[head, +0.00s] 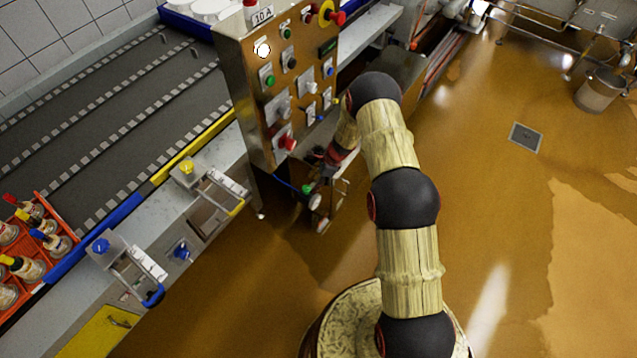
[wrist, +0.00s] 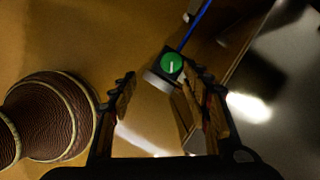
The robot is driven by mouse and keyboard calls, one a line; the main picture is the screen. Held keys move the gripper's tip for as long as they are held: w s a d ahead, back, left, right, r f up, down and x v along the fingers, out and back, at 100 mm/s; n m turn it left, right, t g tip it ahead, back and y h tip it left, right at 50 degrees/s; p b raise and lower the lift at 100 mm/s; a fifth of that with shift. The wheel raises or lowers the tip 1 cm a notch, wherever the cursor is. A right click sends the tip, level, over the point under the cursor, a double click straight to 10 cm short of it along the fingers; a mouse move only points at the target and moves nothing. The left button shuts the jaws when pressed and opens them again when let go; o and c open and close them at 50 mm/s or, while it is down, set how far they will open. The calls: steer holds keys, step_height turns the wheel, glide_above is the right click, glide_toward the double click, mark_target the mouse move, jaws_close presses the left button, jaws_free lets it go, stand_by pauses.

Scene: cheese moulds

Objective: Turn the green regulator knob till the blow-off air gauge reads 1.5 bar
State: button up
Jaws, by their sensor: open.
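The green regulator knob (wrist: 172,63) shows in the wrist view with a white line on its face. It lies just beyond my gripper (wrist: 160,77), between the fingertips in the picture and nearer the right finger. The jaws are open, and I see no clear contact with the knob. A pale round part (wrist: 157,81) sits beside the knob. In the head view the green knob (head: 307,188) is small, below the control panel, next to my gripper (head: 322,180). A small pale round face (head: 315,201) beside it may be the gauge; no reading can be made out.
The steel control panel (head: 273,92) with several buttons and switches stands just above my gripper. A blue hose (wrist: 195,24) leads off from beside the knob. A conveyor (head: 110,95) runs at the left. The brown floor (head: 490,210) at the right is mostly clear.

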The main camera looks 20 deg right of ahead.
steer(key=s+a+r+n+g+b, duration=0.1)
steer(key=s+r+n+b, duration=0.1)
steer(key=s+r+n, duration=0.4)
steer(key=s+a+r+n+g+b, duration=0.1)
steer(key=s+r+n, duration=0.5)
steer(key=r, duration=0.6)
steer(key=shift+s+a+r+g+h+b, duration=0.25)
steer(key=shift+s+a+g+h+b, duration=0.15)
steer(key=shift+b, duration=0.3)
steer(key=shift+n, duration=0.3)
steer(key=s+r+n+g, duration=0.1)
steer(key=s+r+n, duration=0.15)
steer(key=s, duration=0.45)
steer(key=s+r+n+t+h, duration=0.1)
steer(key=s+r, duration=0.4)
steer(key=r, duration=0.5)
steer(key=s+r+n+t+h, duration=0.1)
steer(key=s+r+n+t, duration=0.2)
steer(key=s+r, duration=0.3)
steer(key=s+r+n+t+h, duration=0.1)
steer(key=s+r+n+t, duration=0.2)
steer(key=r, duration=1.2)
steer(key=s, duration=0.3)
steer(key=shift+s+a+t, duration=0.15)
steer(key=shift+a+t, duration=0.05)
steer(key=shift+t, duration=0.2)
